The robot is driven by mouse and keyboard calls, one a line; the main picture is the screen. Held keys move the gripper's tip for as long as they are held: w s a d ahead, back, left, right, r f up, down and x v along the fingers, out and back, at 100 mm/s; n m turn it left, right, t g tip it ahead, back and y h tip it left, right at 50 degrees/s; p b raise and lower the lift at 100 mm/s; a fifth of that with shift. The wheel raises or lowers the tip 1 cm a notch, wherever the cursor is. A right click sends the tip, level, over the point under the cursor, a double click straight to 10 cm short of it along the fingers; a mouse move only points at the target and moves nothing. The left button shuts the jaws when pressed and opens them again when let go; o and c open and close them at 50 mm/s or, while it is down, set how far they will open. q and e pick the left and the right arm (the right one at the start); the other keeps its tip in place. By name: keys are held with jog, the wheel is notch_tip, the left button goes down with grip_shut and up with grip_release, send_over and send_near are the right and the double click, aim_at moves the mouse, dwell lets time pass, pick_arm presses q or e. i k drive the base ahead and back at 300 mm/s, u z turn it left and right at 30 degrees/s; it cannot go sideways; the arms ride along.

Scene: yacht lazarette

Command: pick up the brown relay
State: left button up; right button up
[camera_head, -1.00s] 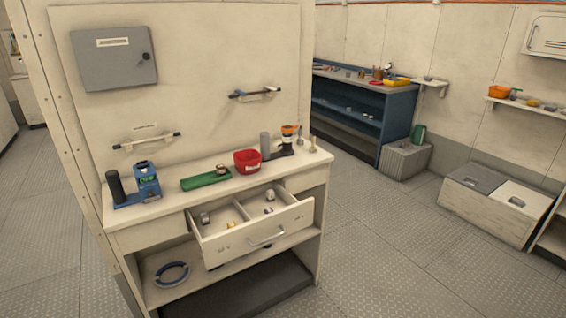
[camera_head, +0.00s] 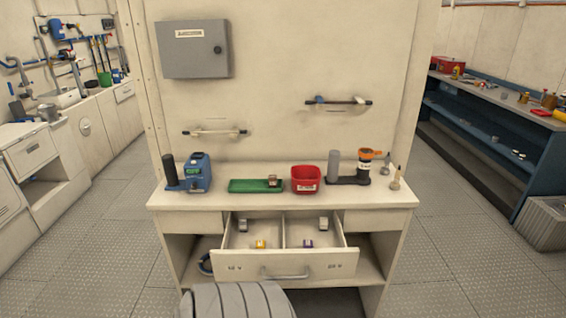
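A small brownish block (camera_head: 272,181), which may be the brown relay, sits at the right end of the green tray (camera_head: 243,186) on the bench top. It is too small to make out in detail. The open drawer (camera_head: 285,265) below holds small parts in two compartments: a grey one (camera_head: 242,226) and a yellow one (camera_head: 260,244) in the left compartment, a grey one (camera_head: 323,224) and a purple one (camera_head: 308,244) in the right. Neither of my grippers can be seen.
On the bench top (camera_head: 225,203), a blue device (camera_head: 197,172) stands left of the tray. A red bin (camera_head: 305,179) and an orange-topped device (camera_head: 366,164) stand to its right. The drawer juts out from the bench front.

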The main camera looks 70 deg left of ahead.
aim_at(272, 182)
jog(key=u, duration=0.6)
jog(key=i, duration=0.75)
jog(key=u, duration=1)
jog(key=i, duration=0.2)
jog(key=u, duration=0.25)
